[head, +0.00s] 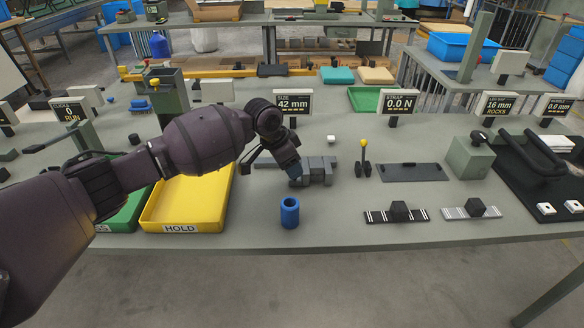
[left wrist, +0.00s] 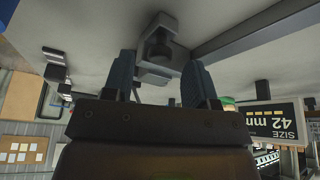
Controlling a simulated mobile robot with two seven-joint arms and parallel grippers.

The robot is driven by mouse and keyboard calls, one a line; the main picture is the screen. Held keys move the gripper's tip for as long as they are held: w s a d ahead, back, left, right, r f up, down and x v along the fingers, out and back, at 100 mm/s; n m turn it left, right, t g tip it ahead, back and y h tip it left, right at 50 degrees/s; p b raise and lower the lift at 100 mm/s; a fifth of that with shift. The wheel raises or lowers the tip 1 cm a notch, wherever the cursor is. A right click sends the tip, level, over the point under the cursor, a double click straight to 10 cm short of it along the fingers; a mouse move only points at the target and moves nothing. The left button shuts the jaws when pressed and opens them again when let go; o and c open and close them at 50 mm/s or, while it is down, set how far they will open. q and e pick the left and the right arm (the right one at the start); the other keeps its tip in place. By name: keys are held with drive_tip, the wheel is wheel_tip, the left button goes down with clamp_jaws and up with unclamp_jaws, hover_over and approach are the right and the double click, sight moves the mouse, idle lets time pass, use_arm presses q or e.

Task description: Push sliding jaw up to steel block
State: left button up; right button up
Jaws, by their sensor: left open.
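My left gripper (head: 293,176) reaches down from the left onto a row of grey metal blocks (head: 320,170) on the bench, in front of the "SIZE 42 mm" sign (head: 293,103). Which of these is the sliding jaw and which the steel block is hard to tell; the gripper hides the left part. In the left wrist view, upside down, the fingers (left wrist: 162,88) are apart, and a grey block with a dark round part (left wrist: 160,48) shows beyond and between them. Contact cannot be told. My right gripper is not in view.
A yellow HOLD tray (head: 185,205) lies left, beside a green tray (head: 125,208). A blue cup (head: 290,212) stands in front of the blocks. A yellow-knobbed lever (head: 363,160) and a dark plate (head: 414,172) are to the right. The front bench edge is mostly clear.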

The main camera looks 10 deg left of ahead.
use_arm(q)
drive_tip(key=p+v, duration=0.1)
drive_tip(key=v, duration=0.8)
drive_tip(key=shift+s+f, duration=0.1)
drive_tip(key=shift+f, duration=0.05)
idle(0.5)
